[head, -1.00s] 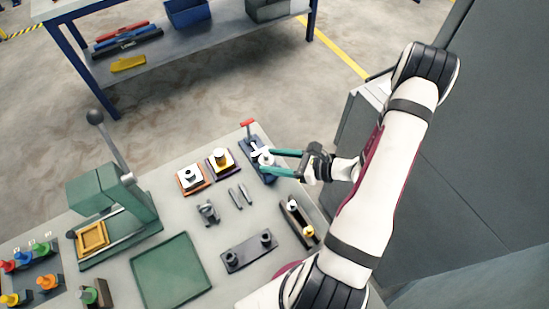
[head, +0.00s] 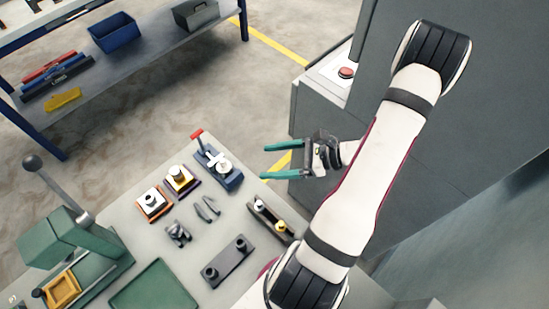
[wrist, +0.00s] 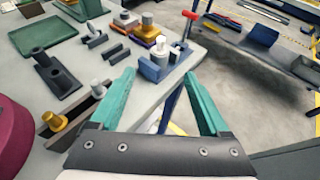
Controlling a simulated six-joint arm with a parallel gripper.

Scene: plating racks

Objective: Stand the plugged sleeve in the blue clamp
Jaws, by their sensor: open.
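The blue clamp (head: 226,181) with its red-tipped lever (head: 197,134) sits at the table's far right edge. A pale round sleeve (head: 224,167) stands in it, beside a white cross-shaped part. In the wrist view, the clamp (wrist: 151,70) holds the sleeve (wrist: 163,51) upright; whether the clamp is closed tight I cannot tell, and the plug is too small to make out. My gripper (head: 265,161) is open and empty, its green fingers apart, to the right of the clamp and clear of it, past the table edge. It also shows in the wrist view (wrist: 165,80).
A dark rail (head: 270,220) with a white and a yellow piece lies near the right edge. Two square-based fixtures (head: 152,203) stand left of the clamp. A dark two-post block (head: 229,262) and a green press (head: 60,240) are nearer. Space around my gripper is free.

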